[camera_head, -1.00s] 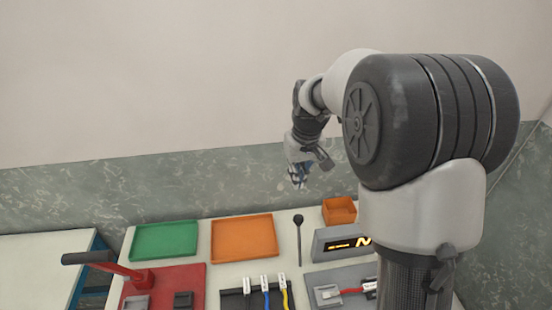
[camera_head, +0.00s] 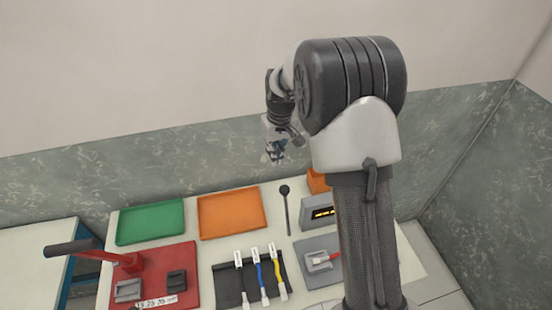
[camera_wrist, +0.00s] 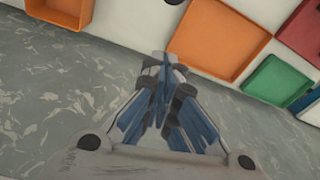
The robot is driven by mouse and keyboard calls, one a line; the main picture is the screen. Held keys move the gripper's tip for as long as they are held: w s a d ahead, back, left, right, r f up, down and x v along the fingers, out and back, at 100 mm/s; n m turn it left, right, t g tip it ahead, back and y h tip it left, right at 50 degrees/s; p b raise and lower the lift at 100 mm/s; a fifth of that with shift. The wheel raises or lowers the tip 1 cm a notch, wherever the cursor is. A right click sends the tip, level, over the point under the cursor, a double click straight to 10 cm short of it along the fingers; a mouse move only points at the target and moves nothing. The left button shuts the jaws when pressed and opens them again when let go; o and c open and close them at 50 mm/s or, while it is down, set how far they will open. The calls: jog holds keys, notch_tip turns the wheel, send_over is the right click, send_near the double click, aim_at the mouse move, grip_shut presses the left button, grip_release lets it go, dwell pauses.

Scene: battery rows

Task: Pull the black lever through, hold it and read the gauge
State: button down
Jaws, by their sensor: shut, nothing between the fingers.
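A black stick with a round knob (camera_head: 285,190) stands or lies between the orange tray and a grey box; I cannot tell which. A black-gripped lever (camera_head: 68,248) with a red arm sits on a red base at the left. The grey box has a lit yellow display (camera_head: 322,212), too small to read and partly behind my arm. My gripper (camera_head: 275,153) is above and behind the table's back edge, pointing down, shut and empty. In the wrist view its blue-padded fingers (camera_wrist: 162,72) are closed together, apart from everything.
A green tray (camera_head: 150,220) and an orange tray (camera_head: 232,212) lie along the back. A small orange bin (camera_head: 317,182) is behind the display box. White, blue and yellow cables (camera_head: 262,275) lie on a black mat. A wall stands behind the table.

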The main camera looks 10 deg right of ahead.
jog(key=s+f+b, duration=0.2)
jog(key=s+f, duration=0.1)
jog(key=f, duration=0.3)
jog(key=shift+d+f, duration=0.15)
jog(key=shift+f, duration=0.15)
jog(key=shift+s, duration=0.1)
jog(key=shift+r+b, duration=0.1)
jog(key=shift+b, duration=0.35)
